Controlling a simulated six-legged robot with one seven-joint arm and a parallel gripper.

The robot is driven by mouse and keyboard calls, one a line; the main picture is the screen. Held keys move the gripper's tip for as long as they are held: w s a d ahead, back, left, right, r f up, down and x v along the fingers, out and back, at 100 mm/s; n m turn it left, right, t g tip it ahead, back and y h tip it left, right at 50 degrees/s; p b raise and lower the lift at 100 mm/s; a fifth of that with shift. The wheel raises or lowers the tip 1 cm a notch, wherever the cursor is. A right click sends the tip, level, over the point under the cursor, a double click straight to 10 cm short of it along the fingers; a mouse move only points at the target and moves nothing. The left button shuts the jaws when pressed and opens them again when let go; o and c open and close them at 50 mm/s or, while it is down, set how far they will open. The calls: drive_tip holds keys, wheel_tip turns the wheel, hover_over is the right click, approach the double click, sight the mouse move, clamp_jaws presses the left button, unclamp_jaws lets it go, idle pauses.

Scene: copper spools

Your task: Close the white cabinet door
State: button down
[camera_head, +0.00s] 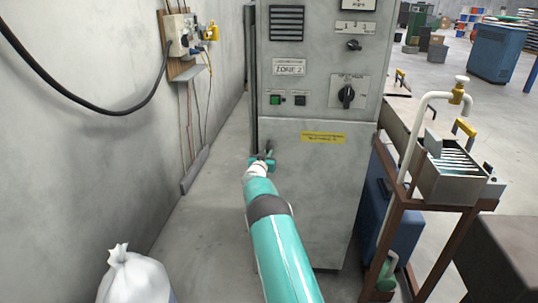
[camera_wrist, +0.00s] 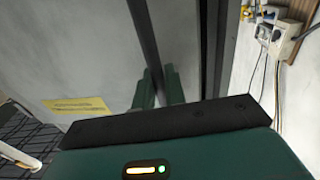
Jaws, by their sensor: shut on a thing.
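The pale grey-white cabinet door (camera_head: 318,200) is the lower front panel of a tall cabinet, with a yellow label near its top. It also fills much of the wrist view (camera_wrist: 75,60). My gripper (camera_head: 263,159) is at the door's upper left part. In the wrist view, the green fingers (camera_wrist: 158,88) are shut around a dark upright bar, the door handle (camera_wrist: 146,35). The handle's lower end is hidden by my gripper. Whether the door stands slightly ajar is hard to tell.
The cabinet's upper panel (camera_head: 322,60) carries switches and a knob. A concrete wall with a socket board (camera_head: 183,45) and cables is at left. A white sack (camera_head: 136,278) lies at bottom left. A rusty metal stand (camera_head: 440,205) is at right. Floor left of the cabinet is clear.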

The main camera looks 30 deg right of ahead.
drive_tip(key=shift+w+d+r, duration=0.15)
drive_tip(key=shift+w+d, duration=0.1)
drive_tip(key=shift+w, duration=0.15)
drive_tip(key=shift+a, duration=0.1)
drive_tip(key=c, duration=1.6)
unclamp_jaws()
drive_tip(key=shift+a, duration=0.15)
drive_tip(key=shift+o, duration=0.2)
drive_tip(key=shift+s, duration=0.1)
drive_tip(key=v, duration=1.3)
drive_tip(key=shift+s, duration=0.3)
drive_tip(key=shift+a, duration=0.15)
